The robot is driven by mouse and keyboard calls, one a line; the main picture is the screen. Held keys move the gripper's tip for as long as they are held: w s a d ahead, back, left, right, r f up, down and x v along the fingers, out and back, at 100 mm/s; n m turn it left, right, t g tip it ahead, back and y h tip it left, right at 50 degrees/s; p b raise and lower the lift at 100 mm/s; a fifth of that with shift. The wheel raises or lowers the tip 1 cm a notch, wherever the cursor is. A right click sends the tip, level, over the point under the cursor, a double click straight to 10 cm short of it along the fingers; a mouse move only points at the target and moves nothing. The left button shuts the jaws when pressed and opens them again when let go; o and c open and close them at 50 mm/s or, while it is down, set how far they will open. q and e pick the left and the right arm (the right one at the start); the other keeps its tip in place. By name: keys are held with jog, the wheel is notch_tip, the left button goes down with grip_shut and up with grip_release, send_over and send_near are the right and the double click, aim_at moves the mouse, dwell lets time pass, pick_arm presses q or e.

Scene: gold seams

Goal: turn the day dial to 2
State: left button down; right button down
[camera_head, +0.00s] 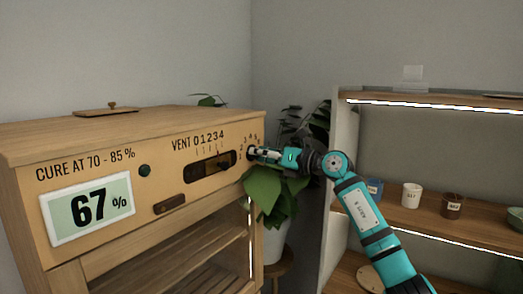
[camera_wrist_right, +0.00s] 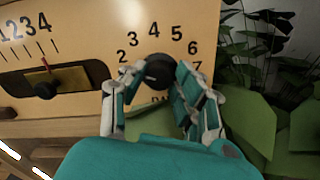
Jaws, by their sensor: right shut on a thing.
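The day dial (camera_wrist_right: 158,71) is a dark round knob at the right end of the wooden cabinet's front. In the right wrist view the numbers 2 to 7 show in an arc around it, and part of a label shows below. I cannot make out a pointer mark on the knob. My right gripper (camera_wrist_right: 153,84) is shut on the dial, one finger on each side. In the head view the same gripper (camera_head: 262,153) reaches the panel from the right and mostly hides the dial. My left gripper is not in view.
The cabinet (camera_head: 90,152) carries a display (camera_head: 88,210) reading 67 % and a vent slider (camera_head: 222,163) left of the dial. A leafy plant (camera_head: 268,192) stands close under my right gripper. A shelf (camera_head: 440,217) with cups is at the right.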

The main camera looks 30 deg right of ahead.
jog(key=shift+m+p, duration=0.3)
jog(key=shift+m, duration=0.2)
jog(key=c, duration=1)
grip_release()
jog(key=shift+s+d, duration=0.1)
jog(key=v, duration=1.1)
jog(key=shift+s+d+f, duration=0.1)
jog(key=shift+s+d, duration=0.05)
jog(key=shift+s, duration=0.2)
